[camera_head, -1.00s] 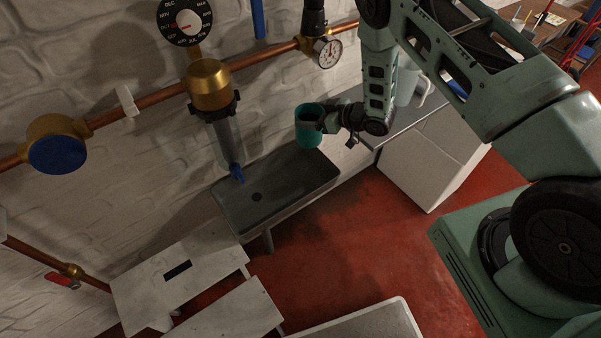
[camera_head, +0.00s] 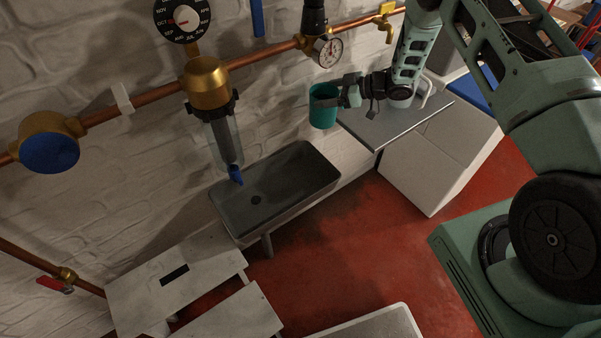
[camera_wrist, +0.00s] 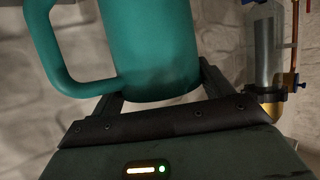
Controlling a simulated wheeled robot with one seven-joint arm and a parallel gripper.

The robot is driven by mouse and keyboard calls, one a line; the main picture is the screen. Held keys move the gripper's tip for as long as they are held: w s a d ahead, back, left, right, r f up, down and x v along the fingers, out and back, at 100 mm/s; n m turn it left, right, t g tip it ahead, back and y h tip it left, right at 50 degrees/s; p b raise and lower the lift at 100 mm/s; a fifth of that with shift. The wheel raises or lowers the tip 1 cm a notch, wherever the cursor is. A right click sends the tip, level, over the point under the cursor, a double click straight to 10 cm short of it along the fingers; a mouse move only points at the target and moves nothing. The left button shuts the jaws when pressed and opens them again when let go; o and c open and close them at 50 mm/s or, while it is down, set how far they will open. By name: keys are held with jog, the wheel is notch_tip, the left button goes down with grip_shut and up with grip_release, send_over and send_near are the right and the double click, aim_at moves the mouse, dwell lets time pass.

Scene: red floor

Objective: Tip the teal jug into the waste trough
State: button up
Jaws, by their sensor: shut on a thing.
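The teal jug (camera_head: 323,108) is held in the air, about upright, near the right end of the waste trough. Its body and handle fill the top of the wrist view (camera_wrist: 150,45). My gripper (camera_head: 346,92) is shut on the jug's body from the right. In the wrist view the two fingers show on either side of the jug, with the handle at left. The waste trough (camera_head: 290,199) is a dark grey basin on legs against the wall, below and left of the jug. I cannot see what is inside the jug.
A water filter (camera_head: 222,140) with a blue tip hangs over the trough from a copper pipe (camera_head: 262,60) with a gauge (camera_head: 328,50). A grey-topped white cabinet (camera_head: 435,155) stands at right. A white bench (camera_head: 180,278) is at lower left. Red floor (camera_head: 350,250) is open between.

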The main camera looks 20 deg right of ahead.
jog(key=shift+r, duration=0.1)
jog(key=shift+s+a+f+n+t+h+b, duration=0.3)
jog(key=shift+s+a+f+n+h+b, duration=0.15)
jog(key=shift+s+a+n, duration=0.3)
jog(key=s+a+f+n+t+h+b, duration=0.2)
jog(key=s+a+f+n+h+b, duration=0.1)
jog(key=f+b, duration=0.5)
jog(key=shift+s+a+n+b, duration=0.4)
jog(key=shift+a+n+b, duration=0.05)
jog(key=shift+a+n, duration=0.35)
jog(key=shift+s+a+f+n+t+h+b, duration=0.15)
jog(key=shift+f+n+t+h+b, duration=0.3)
jog(key=shift+f+b, duration=0.7)
dwell(0.4)
jog(key=shift+s+a+f+n+t+h+b, duration=0.25)
jog(key=shift+f+n+t+b, duration=0.25)
jog(key=shift+b, duration=0.7)
jog(key=shift+s+a+f+n+t+h+b, duration=0.3)
jog(key=shift+f+n+b, duration=0.3)
jog(key=shift+b, duration=0.55)
dwell(1.7)
